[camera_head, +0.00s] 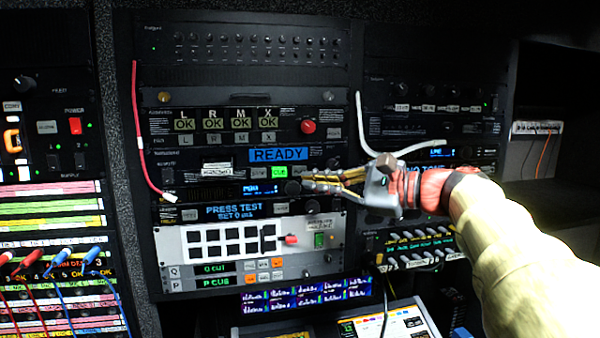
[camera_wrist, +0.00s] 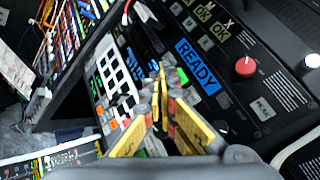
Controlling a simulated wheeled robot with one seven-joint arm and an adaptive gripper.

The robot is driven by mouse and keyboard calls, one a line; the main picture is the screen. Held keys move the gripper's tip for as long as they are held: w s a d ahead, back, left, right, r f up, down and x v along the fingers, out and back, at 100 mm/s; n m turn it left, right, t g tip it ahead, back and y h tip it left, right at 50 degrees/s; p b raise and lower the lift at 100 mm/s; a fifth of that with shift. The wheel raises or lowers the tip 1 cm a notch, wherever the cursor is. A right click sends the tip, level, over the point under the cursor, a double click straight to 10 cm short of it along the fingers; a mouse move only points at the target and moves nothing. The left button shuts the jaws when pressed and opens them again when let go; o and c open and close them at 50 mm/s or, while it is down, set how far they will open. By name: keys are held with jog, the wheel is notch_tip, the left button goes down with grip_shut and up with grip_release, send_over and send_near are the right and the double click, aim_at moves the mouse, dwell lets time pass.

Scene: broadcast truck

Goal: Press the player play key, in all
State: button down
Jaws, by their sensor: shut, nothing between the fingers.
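My gripper (camera_head: 305,182) is shut and empty in front of the middle rack, its fingertips pointing left toward the rack panel. In the wrist view the fingertips (camera_wrist: 159,68) point in near a lit green key (camera_wrist: 183,75). The same green key (camera_head: 280,172) is just left of the fingertips in the head view, below a blue READY display (camera_head: 278,154). A small blue display (camera_head: 261,189) sits under it, and a PRESS TEST display (camera_head: 235,210) is lower. I cannot read which key is the player's play key. I cannot tell whether the fingertips touch anything.
A red knob (camera_head: 308,127) sticks out above. A white panel with black keys (camera_head: 240,246) lies below. A white cable (camera_head: 368,130) hangs right, and a red cable (camera_head: 140,130) left. Patch cords (camera_head: 60,262) fill the left rack. A desk panel (camera_head: 392,322) juts out below.

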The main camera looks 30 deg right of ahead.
aim_at(300, 171)
jog(key=w+d+p, duration=0.2)
jog(key=w+p, duration=0.1)
jog(key=w, duration=0.5)
jog(key=shift+w+d, duration=0.25)
jog(key=shift+w, duration=0.1)
dwell(1.3)
jog(key=shift+w+d, duration=0.1)
jog(key=shift+w, duration=0.2)
jog(key=shift+w+d, duration=0.1)
jog(key=shift+w, duration=0.2)
dwell(0.7)
jog(key=shift+s, duration=0.1)
dwell(0.3)
jog(key=shift+s+a, duration=0.25)
jog(key=shift+s, duration=0.35)
jog(key=shift+s, duration=0.1)
